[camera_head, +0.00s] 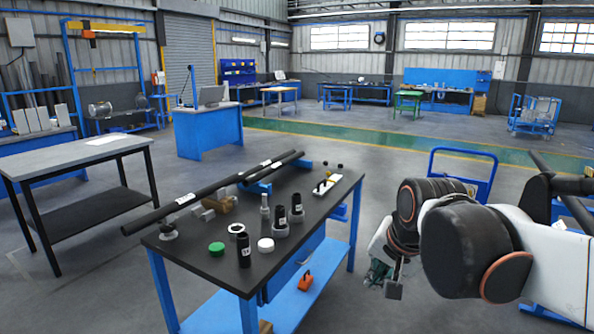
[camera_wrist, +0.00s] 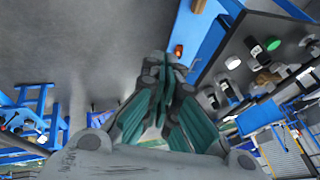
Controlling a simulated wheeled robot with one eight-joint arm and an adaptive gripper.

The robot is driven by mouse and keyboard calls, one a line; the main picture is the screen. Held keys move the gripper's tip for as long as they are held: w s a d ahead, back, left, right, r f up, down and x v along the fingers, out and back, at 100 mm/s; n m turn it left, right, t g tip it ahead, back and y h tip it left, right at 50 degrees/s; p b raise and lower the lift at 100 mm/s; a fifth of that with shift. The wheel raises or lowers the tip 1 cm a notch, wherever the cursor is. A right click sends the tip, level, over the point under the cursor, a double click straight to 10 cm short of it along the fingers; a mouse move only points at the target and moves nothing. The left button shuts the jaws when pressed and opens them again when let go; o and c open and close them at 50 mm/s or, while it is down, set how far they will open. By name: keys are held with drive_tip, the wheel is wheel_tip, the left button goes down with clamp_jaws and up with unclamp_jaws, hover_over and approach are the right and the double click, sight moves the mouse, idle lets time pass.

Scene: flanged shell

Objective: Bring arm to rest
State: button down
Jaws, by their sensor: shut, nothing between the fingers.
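My arm reaches in from the right edge of the head view, with white and black links. My gripper (camera_head: 381,272) hangs at its end to the right of the workbench (camera_head: 190,250), apart from it and over the floor. The head view shows it small and partly behind my own arm. In the wrist view my gripper (camera_wrist: 160,75) shows its greenish fingers drawn together with nothing between them.
The black-topped workbench carries long dark bars (camera_head: 215,192), a green cap (camera_head: 216,248), a white cap (camera_head: 265,245) and several dark bottles. An orange item (camera_head: 305,281) lies on its blue lower shelf. A blue cart (camera_head: 470,172) stands behind my arm. Floor between is clear.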

drive_tip(key=s+d+f+n, duration=0.2)
drive_tip(key=s+n, duration=0.1)
drive_tip(key=s, duration=0.4)
drive_tip(key=s+d+f+n+t, duration=0.1)
drive_tip(key=s+d+f+n, duration=0.1)
drive_tip(key=s, duration=0.5)
drive_tip(key=shift+s+f+n+t+h, duration=0.3)
drive_tip(key=shift+f+n+h, duration=0.15)
drive_tip(key=shift+n, duration=0.55)
